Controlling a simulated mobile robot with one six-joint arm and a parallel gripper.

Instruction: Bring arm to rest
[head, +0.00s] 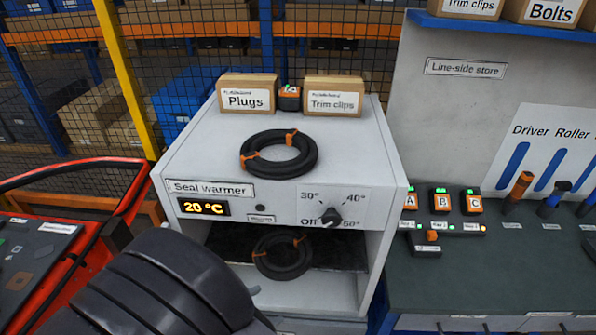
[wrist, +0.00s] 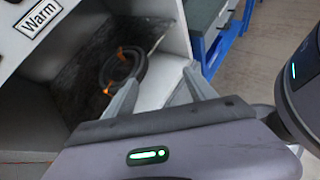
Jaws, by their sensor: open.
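My arm (head: 165,285) fills the lower left of the head view, in front of the seal warmer (head: 175,160); my fingertips are hidden there. In the wrist view my gripper (wrist: 157,80) is open, its two grey fingers spread apart. A black coiled seal with orange ties (wrist: 122,72) shows beyond the fingers, inside the warmer's opening. That seal also shows on the dark shelf in the head view (head: 282,256). I see nothing held between the fingers. A second black coil (head: 279,154) lies on top of the warmer.
The warmer display (head: 204,207) reads 20 °C; its dial (head: 330,217) is below the scale. Boxes of plugs (head: 248,96) and trim clips (head: 334,97) stand on top. A red cart (head: 60,235) is left. A dark bench (head: 490,265) with batteries and drivers is right.

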